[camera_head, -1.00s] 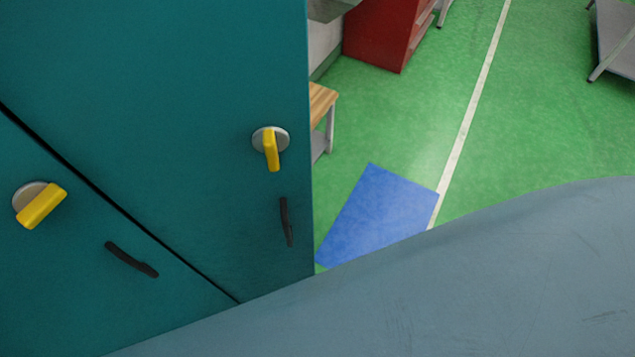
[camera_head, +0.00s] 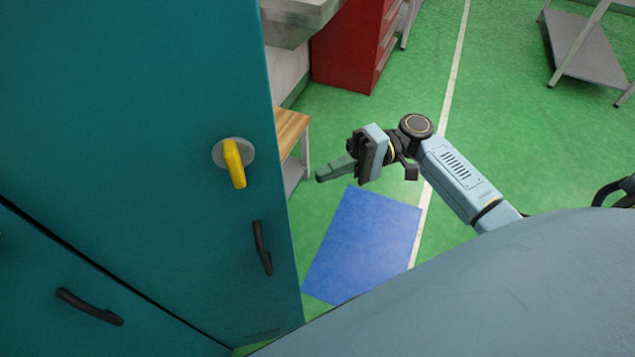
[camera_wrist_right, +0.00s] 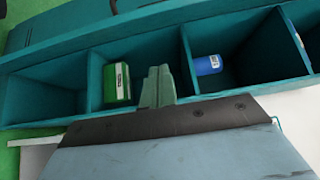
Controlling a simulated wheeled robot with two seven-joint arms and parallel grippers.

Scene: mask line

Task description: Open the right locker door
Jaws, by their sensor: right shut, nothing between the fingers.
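The right locker door (camera_head: 150,90) is teal and looks shut. It carries a yellow turn handle (camera_head: 235,163) on a round grey plate, pointing down, and a black pull handle (camera_head: 262,248) below it. My right gripper (camera_head: 322,174) is to the right of the door, past its edge and apart from both handles. Its greenish fingers are together and empty, pointing left. They also show together in the right wrist view (camera_wrist_right: 158,85), in front of a teal compartmented unit. My left gripper is in neither view.
The left door's black handle (camera_head: 90,306) is at lower left. A blue floor mat (camera_head: 362,245) lies below my right gripper. A wooden bench (camera_head: 291,130) and red cabinet (camera_head: 352,45) stand behind. In the wrist view, compartments hold a green box (camera_wrist_right: 117,84) and blue cylinder (camera_wrist_right: 207,65).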

